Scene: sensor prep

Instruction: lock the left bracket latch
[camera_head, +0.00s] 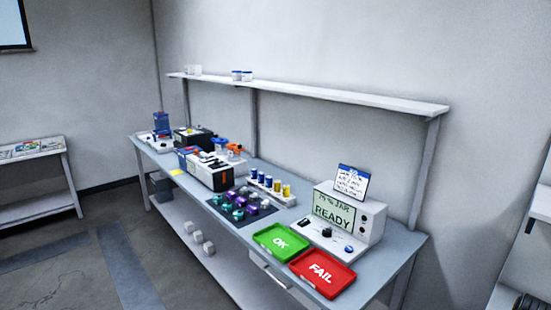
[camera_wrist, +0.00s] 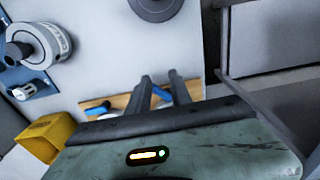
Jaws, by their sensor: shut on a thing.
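In the wrist view my gripper (camera_wrist: 160,77) has its two dark fingers close together over a tan strip (camera_wrist: 120,101) at the edge of a pale surface. A blue lever-like piece (camera_wrist: 160,93) shows between the fingers, and they are shut on it. A second blue piece (camera_wrist: 97,109) lies on the strip to the left, apart from the fingers. The fingers partly hide the held piece. I cannot tell which blue piece is the left bracket latch, or whether either is locked. My gripper is not visible in the head view.
A grey-white cylinder (camera_wrist: 42,45) on a blue base and a yellow bin (camera_wrist: 45,136) are left in the wrist view. The head view shows a crowded bench with a green OK tray (camera_head: 280,241), a red FAIL tray (camera_head: 321,273) and a READY display (camera_head: 334,211).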

